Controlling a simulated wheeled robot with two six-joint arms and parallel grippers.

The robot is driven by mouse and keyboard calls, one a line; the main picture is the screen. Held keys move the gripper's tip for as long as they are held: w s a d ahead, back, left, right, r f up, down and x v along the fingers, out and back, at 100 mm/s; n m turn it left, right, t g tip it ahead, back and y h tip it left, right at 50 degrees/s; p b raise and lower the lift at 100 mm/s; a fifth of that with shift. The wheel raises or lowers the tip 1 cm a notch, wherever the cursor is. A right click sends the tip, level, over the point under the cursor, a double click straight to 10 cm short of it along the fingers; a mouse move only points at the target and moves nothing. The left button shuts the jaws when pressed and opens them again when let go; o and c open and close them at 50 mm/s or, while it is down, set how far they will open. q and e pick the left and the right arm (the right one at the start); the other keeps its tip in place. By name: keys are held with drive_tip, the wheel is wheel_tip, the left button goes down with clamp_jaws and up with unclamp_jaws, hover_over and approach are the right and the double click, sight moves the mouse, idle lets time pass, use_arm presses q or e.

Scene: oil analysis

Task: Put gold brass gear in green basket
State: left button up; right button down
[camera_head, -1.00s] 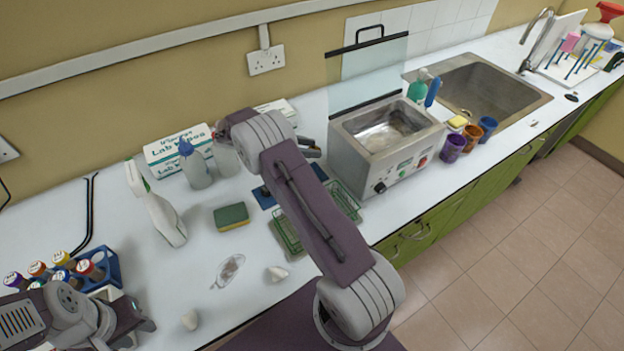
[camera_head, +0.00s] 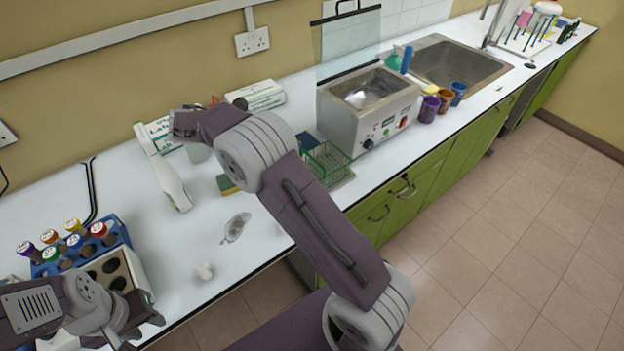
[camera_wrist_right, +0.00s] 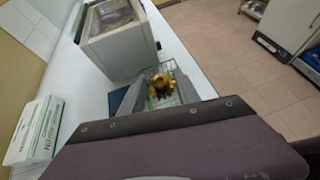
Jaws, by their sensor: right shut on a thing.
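The gold brass gear (camera_wrist_right: 161,83) shows in the right wrist view, held between the grey fingers of my right gripper (camera_wrist_right: 158,88). The green wire basket (camera_head: 328,164) stands on the counter in front of the metal bath. In the right wrist view the green basket (camera_wrist_right: 173,98) shows just behind and around the gear; I cannot tell the height between them. In the head view my right arm hides the gear and right gripper. My left gripper (camera_head: 138,322) is at the lower left, beside the tube rack; its finger opening is unclear.
The metal bath (camera_head: 368,105) stands behind the basket. A blue tube rack (camera_head: 112,235) is at left. Cups (camera_head: 429,109) stand right of the bath.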

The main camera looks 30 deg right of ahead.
drive_tip(key=f, duration=1.2)
drive_tip(key=shift+s+a+f, duration=0.2)
drive_tip(key=shift+f, duration=0.05)
drive_tip(key=shift+s+d+r, duration=0.1)
drive_tip(key=d, duration=0.2)
drive_tip(key=shift+s+d+r, duration=0.15)
drive_tip(key=shift+s+d, duration=0.05)
drive_tip(key=shift+d, duration=0.15)
drive_tip(key=shift+d+f, duration=0.6)
drive_tip(key=shift+f, duration=0.2)
drive_tip(key=shift+a, duration=0.1)
drive_tip(key=shift+f, duration=0.1)
drive_tip(key=shift+f, duration=0.1)
drive_tip(key=shift+f, duration=0.4)
drive_tip(key=c, duration=0.9)
unclamp_jaws()
